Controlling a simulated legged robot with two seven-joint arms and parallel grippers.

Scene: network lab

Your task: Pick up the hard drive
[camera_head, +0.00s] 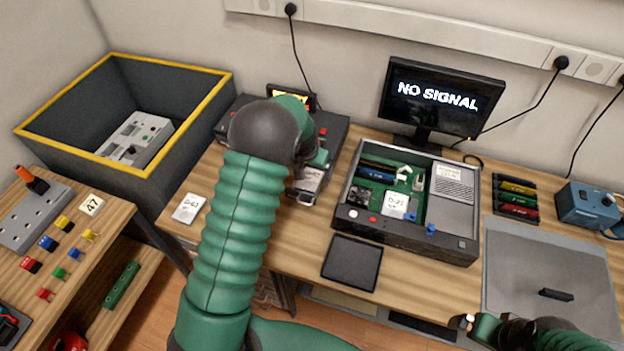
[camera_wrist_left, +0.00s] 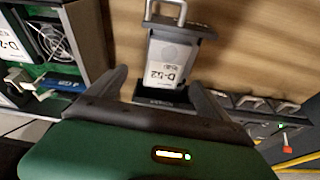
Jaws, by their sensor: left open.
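The hard drive (camera_wrist_left: 172,62) is a grey caddy with a metal handle and a label that seems to read D-52. It sits partly in a dark dock slot, handle end outward. In the head view the drive (camera_head: 308,181) shows just right of my left wrist, partly covered. My left gripper (camera_wrist_left: 160,80) is open, with one finger on either side of the drive; I cannot tell whether they touch it. In the head view my arm hides most of this gripper. My right gripper (camera_head: 468,322) is low at the right, apart from the drive; its jaw state is unclear.
An open computer case (camera_head: 455,248) stands right of the drive, a monitor (camera_head: 440,98) behind it. A black pad (camera_head: 352,262) lies in front. A grey mat (camera_head: 545,255) is at right, a yellow-rimmed bin (camera_head: 65,150) at left.

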